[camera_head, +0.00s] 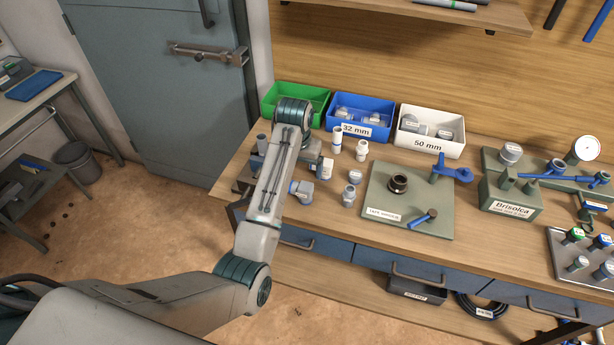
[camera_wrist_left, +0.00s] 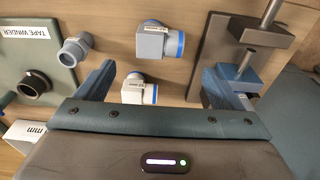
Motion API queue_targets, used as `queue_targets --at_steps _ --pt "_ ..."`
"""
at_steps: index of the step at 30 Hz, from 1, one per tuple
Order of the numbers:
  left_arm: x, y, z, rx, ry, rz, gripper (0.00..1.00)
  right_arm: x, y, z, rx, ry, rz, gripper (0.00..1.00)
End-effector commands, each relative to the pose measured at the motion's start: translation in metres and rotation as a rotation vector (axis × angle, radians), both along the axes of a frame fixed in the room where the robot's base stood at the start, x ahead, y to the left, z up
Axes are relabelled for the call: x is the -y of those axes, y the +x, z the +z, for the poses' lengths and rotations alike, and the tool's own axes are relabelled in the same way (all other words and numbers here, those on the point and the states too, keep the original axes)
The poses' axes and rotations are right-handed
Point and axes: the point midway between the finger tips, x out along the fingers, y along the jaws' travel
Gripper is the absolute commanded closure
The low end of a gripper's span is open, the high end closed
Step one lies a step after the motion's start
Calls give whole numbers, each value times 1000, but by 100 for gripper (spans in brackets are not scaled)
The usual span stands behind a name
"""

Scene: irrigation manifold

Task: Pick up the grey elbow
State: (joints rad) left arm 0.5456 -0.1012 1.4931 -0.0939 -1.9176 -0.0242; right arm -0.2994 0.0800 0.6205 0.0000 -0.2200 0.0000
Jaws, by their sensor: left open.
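Two grey elbows with blue collars and white labels lie on the bench. The nearer one (camera_head: 302,190) also shows at the top of the left wrist view (camera_wrist_left: 158,42). The other (camera_head: 325,168) lies farther back, partly behind my arm; it also shows in the left wrist view (camera_wrist_left: 138,89), its lower part cut off by my gripper body. My left gripper (camera_wrist_left: 158,72) is open and empty, its blue fingers apart on either side of that farther elbow. In the head view my forearm mostly hides the gripper. A plainer grey fitting (camera_head: 349,195) stands to the right (camera_wrist_left: 76,50).
A tape winder board (camera_head: 408,205) lies to the right. A vise (camera_wrist_left: 245,60) stands beside the elbows. Green (camera_head: 270,112), blue (camera_head: 388,131) and white (camera_head: 425,148) bins line the back. White fittings (camera_head: 361,150) and a grey cap (camera_head: 352,174) stand close by.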

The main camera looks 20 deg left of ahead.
Motion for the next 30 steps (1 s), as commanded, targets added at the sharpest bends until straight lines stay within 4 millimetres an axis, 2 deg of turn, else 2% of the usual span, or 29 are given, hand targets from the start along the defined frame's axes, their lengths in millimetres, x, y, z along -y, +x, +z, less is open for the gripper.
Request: queue_targets --at_steps 9,14,22,26,30 --pt "0 4 -42 -5 0 0 12 0 -1 16 -1 0 0 60" --pt "0 6 -54 -2 0 0 12 0 -1 19 -1 0 0 60" --pt "1 9 -82 -6 0 0 12 0 0 43 0 0 0 60" --pt "1 12 -99 -4 0 0 12 0 0 45 -1 0 0 60" --pt "1 12 -106 -1 0 0 12 -1 -2 46 -2 1 0 60"
